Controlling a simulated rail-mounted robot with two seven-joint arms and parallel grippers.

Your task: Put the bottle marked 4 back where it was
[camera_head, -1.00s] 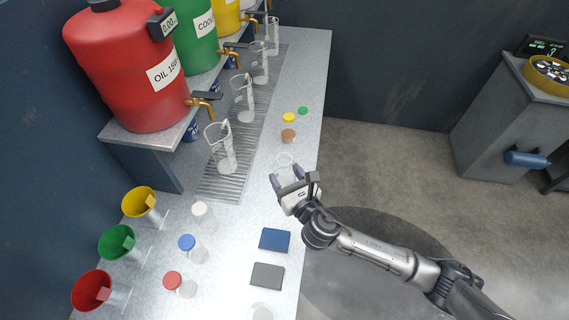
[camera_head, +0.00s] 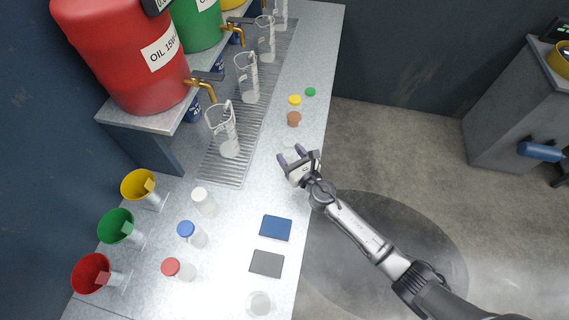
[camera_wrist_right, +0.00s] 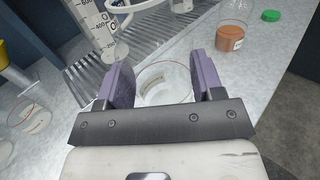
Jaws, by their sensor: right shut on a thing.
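My right gripper (camera_head: 294,156) is over the bench near its right edge. In the right wrist view its purple fingers (camera_wrist_right: 164,88) are shut on a clear, open-topped bottle (camera_wrist_right: 165,84), one finger on each side. The number 4 cannot be read on any bottle, so I cannot tell which is marked 4. Bottles with a white cap (camera_head: 199,195), a blue cap (camera_head: 186,229) and a red cap (camera_head: 171,267) stand on the near left. Another clear vessel (camera_head: 259,303) stands at the near edge. My left gripper is not in view.
Clear measuring jugs (camera_head: 222,130) stand on a grated tray (camera_head: 224,178) below the drum taps. A blue pad (camera_head: 276,228) and a grey pad (camera_head: 267,263) lie nearer.

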